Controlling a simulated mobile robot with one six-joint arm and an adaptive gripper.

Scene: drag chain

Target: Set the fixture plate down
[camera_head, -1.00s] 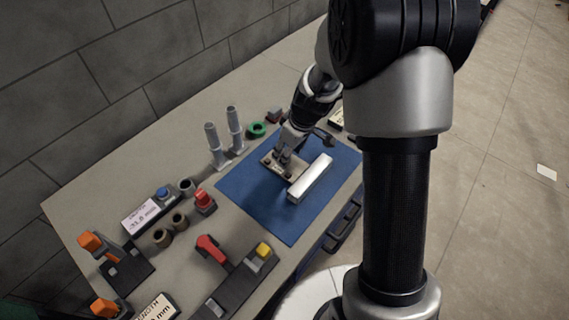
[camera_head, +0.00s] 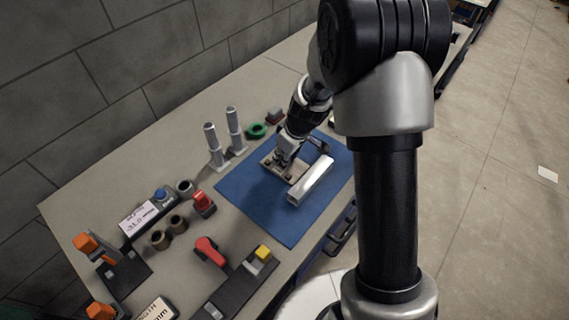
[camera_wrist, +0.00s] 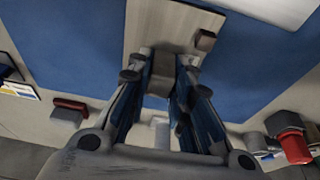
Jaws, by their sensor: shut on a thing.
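The fixture plate (camera_head: 272,165) is a flat, pale grey-beige plate with small brown blocks on it. It is at the blue mat, beside the white bar. In the wrist view the plate (camera_wrist: 172,22) runs up from between my fingers. My gripper (camera_wrist: 161,82) is shut on a brown block of the plate. In the head view my gripper (camera_head: 284,158) points down over the plate and hides part of it. I cannot tell whether the plate's underside touches the mat or sits slightly above it.
The blue mat (camera_head: 262,213) has clear room at its front. A white bar (camera_head: 311,181) lies close right of the plate. Grey posts (camera_head: 213,145), a green ring (camera_head: 256,131) and a red-topped block (camera_head: 204,203) stand around the mat. A yellow-topped fixture (camera_head: 263,253) is in front.

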